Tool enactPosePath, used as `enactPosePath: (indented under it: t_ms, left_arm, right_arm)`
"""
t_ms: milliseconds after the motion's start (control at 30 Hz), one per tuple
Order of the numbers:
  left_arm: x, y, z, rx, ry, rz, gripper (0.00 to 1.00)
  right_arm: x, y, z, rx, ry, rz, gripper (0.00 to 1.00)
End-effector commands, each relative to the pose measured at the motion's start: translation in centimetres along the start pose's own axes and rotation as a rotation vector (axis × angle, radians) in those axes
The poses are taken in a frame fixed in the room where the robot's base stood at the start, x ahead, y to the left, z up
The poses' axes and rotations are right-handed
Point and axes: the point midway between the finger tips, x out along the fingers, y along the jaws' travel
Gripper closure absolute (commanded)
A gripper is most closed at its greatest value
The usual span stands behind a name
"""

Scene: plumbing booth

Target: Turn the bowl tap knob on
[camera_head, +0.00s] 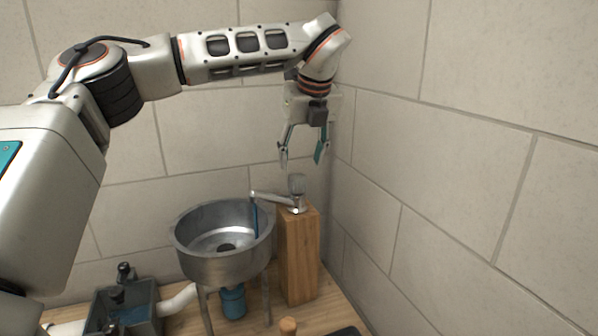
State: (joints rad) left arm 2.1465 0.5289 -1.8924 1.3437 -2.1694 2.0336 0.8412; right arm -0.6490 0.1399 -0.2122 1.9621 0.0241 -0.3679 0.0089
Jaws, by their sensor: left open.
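The metal bowl (193,262) stands on legs at the middle of the view. Beside it on the right, a grey metal tap (272,198) sits on top of a wooden post (299,256), with its spout reaching left over the bowl. The tap knob (296,184) is a grey upright piece above the tap's base. A thin blue vertical strip hangs below the spout's end; I cannot tell for certain that it is water. My left gripper (303,158) points down above the knob, open and empty, apart from it. My right gripper is out of view.
Tiled walls meet in a corner just right of the post. A dark grey basin (146,300) with a small tap stands at lower left, near a white pipe (178,300). A blue container (233,302) is under the bowl.

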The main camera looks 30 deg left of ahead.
Motion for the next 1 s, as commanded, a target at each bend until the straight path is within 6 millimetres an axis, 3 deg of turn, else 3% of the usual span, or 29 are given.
enactPosePath:
  t_ms: [100, 300, 1000]
  left_arm:
    - [-2.1, 0.0, 0.1, -0.002, -0.003, -0.001, 0.5]
    - [-4.0, 0.0, 0.0, -0.001, -0.001, 0.0, 0.5]
    - [-4.4, 0.0, 0.0, 0.0, 0.0, 0.0, 0.5]
  right_arm:
    - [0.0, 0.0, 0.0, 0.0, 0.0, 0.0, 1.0]
    - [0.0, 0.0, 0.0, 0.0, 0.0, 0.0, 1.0]
    - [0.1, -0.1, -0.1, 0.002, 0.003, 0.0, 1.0]
